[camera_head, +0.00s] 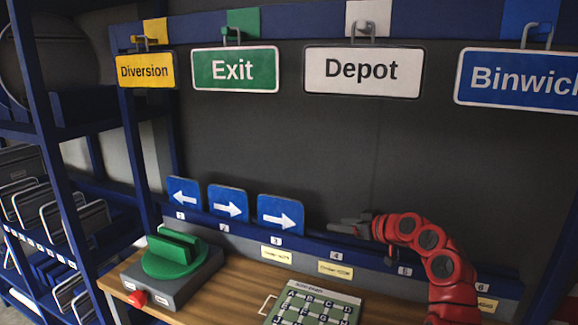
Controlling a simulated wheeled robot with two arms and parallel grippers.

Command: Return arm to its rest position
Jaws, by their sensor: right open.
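My right arm is red and comes in from the lower right. My right gripper (345,227) is grey, points left and is open and empty. It is in front of the blue rail near slot 4, to the right of the third arrow sign. My left gripper is not in view. Three blue arrow signs stand in a row on the rail: a left arrow (184,194) at slot 1, a right arrow (228,203) at slot 2 and a right arrow (280,215) at slot 3.
Hanging signs read Diversion (146,70), Exit (235,69), Depot (362,71) and a cut-off Binwich (518,80). A grey box with a green turntable (172,262) and a lettered grid board (312,306) sit on the wooden bench (226,300). A blue shelf rack (62,190) stands left.

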